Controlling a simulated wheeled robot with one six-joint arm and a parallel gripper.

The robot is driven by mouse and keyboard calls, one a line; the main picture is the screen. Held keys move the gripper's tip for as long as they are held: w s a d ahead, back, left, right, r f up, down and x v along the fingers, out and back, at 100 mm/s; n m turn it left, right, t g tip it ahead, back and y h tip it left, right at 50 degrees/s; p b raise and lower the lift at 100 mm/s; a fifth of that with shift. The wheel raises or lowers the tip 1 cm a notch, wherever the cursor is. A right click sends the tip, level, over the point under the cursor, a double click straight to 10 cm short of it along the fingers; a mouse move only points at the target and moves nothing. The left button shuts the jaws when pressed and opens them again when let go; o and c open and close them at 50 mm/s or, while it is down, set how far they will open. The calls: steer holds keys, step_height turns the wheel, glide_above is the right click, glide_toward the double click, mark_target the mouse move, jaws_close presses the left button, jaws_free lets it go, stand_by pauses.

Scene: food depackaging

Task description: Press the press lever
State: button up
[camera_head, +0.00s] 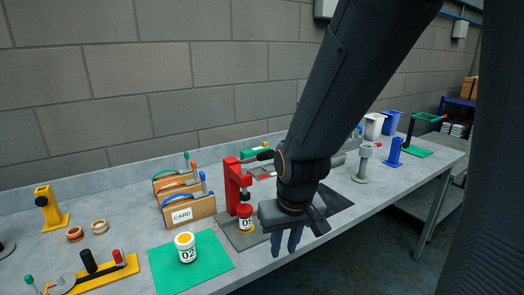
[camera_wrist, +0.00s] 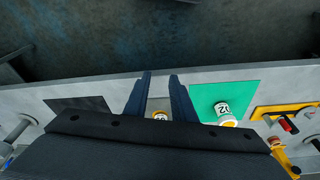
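The red press (camera_head: 233,186) stands upright on a grey base plate (camera_head: 236,238) at the middle of the bench. A dark-ended bar (camera_head: 265,155) at its top looks like the lever; my arm hides part of that area. A jar marked 05 (camera_head: 245,218) with a red top stands under the press. My gripper (camera_head: 285,243) is in front and to the right of the press, fingers pointing down, apart from it.
A jar marked 02 (camera_head: 185,247) stands on a green mat (camera_head: 215,262) left of the press. A card holder (camera_head: 190,212) stands behind. A yellow stand (camera_head: 48,208) and a yellow-and-red fixture (camera_head: 105,274) are at left. Grey, blue and green fixtures stand at right.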

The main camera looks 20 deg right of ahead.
steer(key=shift+g, duration=0.6)
steer(key=f+b, duration=0.3)
steer(key=f, duration=0.1)
steer(key=f+b, duration=0.4)
steer(key=w+f+b, duration=0.1)
steer(key=f+b, duration=0.3)
steer(key=shift+f, duration=0.4)
jaws_close()
steer(key=shift+r, duration=0.15)
steer(key=shift+a, duration=0.1)
